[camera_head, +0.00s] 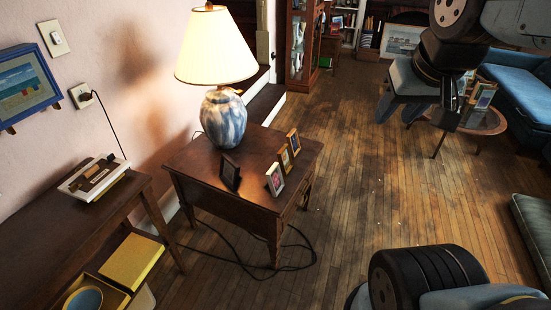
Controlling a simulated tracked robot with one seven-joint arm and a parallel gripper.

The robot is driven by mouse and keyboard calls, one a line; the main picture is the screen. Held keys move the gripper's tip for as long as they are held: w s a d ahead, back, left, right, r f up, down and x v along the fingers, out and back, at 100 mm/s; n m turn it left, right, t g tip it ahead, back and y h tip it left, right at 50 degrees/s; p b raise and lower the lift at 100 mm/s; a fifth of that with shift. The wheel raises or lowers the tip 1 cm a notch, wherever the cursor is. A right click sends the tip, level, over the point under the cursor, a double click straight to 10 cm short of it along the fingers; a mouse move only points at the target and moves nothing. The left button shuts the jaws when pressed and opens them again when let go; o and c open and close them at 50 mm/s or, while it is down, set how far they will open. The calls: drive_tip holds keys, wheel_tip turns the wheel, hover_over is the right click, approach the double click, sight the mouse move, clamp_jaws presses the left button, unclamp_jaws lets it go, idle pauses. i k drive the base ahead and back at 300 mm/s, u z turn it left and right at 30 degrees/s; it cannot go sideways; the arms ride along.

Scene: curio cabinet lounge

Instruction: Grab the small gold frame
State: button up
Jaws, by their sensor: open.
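Several small frames stand on the brown wooden side table (213,204) left of centre. At its right edge are a gold-toned frame (285,159), another gold-brown frame (293,142) behind it, and a pale frame (275,179) in front. A dark frame (230,173) stands apart to their left. I cannot tell for certain which one is the small gold frame. My gripper (447,121) hangs in the upper right, open and apart from the side table. Its jaws are seen partly edge-on, with nothing visible between them.
A lamp with a blue-white base (223,118) stands behind the frames. A dark cable (240,262) lies on the floor around the table. A round coffee table (490,122) is behind my gripper. Wooden floor (365,185) between is clear.

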sight(286, 163)
drive_tip(key=z, duration=0.15)
drive_tip(key=i, duration=0.9)
drive_tip(key=u, duration=0.1)
